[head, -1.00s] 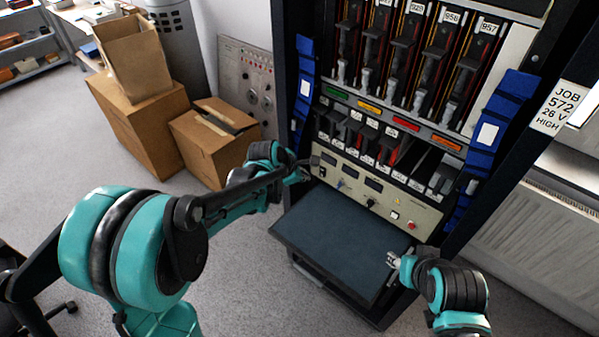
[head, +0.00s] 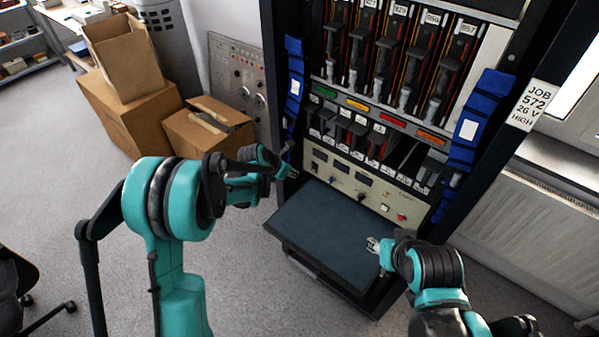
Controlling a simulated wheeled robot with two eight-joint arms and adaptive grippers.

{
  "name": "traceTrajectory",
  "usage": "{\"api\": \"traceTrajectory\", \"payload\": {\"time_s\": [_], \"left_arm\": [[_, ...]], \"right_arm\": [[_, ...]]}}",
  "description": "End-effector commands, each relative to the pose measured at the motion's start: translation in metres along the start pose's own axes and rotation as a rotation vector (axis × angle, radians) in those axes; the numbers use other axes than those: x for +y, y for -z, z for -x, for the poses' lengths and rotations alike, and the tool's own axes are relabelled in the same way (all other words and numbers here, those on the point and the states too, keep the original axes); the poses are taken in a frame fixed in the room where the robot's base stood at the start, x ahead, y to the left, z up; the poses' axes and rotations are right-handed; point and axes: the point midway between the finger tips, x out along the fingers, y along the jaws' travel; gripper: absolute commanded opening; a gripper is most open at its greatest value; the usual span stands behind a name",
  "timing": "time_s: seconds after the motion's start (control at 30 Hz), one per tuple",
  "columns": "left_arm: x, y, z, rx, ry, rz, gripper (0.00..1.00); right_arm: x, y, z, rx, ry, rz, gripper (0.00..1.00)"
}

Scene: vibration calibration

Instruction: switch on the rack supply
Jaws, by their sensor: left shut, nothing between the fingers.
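The rack supply is a cream panel (head: 347,186) low in the rack. It has dark displays, several knobs, a red button (head: 401,217) at its right and a small dark control at its left end. My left gripper (head: 289,166) is shut and empty, just left of the panel's left end and apart from it as far as I can see. My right gripper (head: 374,245) is over the right part of the dark shelf below the panel; its fingers are too small to read. The switch's position is too small to tell.
The dark pull-out shelf (head: 325,228) juts out below the panel and is bare. Slotted modules with numbered tags fill the rack above. Cardboard boxes (head: 125,110) and a grey panel (head: 238,85) stand at left. A job sign (head: 532,104) and radiator (head: 535,215) are at right.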

Motion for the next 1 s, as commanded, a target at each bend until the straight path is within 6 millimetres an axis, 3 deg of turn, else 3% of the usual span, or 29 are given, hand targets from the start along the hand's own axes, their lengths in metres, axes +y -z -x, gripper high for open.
{"api": "traceTrajectory", "payload": {"time_s": [0.43,0.7,1.0], "left_arm": [[0.0,0.002,-0.093,-0.001,0.0,-0.002,0.0],[0.0,-0.024,-0.115,0.0,0.0,-0.002,0.0],[0.0,-0.028,-0.117,0.0,-0.001,-0.001,0.0]], "right_arm": [[0.0,-0.017,-0.024,0.0,0.0,0.0,0.4],[0.0,-0.021,-0.03,0.0,0.0,0.0,0.4],[0.0,-0.022,-0.03,0.0,0.0,0.0,0.4]]}}
